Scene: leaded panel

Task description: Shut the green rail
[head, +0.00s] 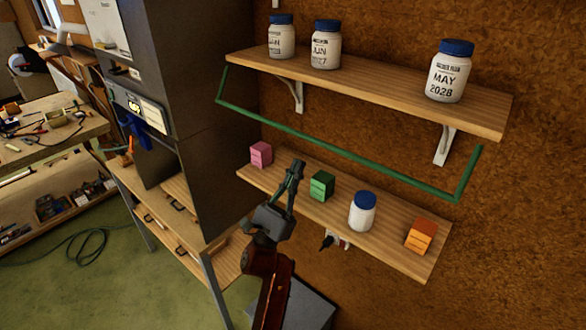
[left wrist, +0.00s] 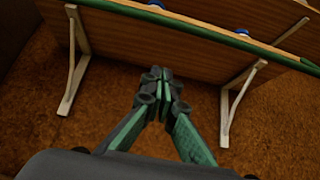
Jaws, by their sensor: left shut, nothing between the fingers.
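The green rail (head: 390,173) is a thin U-shaped bar. In the head view its long bar appears below the front edge of the upper shelf (head: 378,88), with a short arm rising at each end. In the left wrist view a green bar (left wrist: 190,30) runs along the shelf edge at the top. My left gripper (head: 297,166) is shut and empty, pointing up in front of the lower shelf, below the long bar in the picture. Its closed fingers also show in the left wrist view (left wrist: 160,84). I cannot tell its exact distance from the rail. My right gripper is out of view.
White jars with blue lids, including the MAY 2028 jar (head: 451,73), stand on the upper shelf. The lower shelf (head: 388,245) holds a pink box (head: 261,154), green box (head: 322,186), white jar (head: 362,213) and orange box (head: 420,236). A grey cabinet (head: 205,80) stands left.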

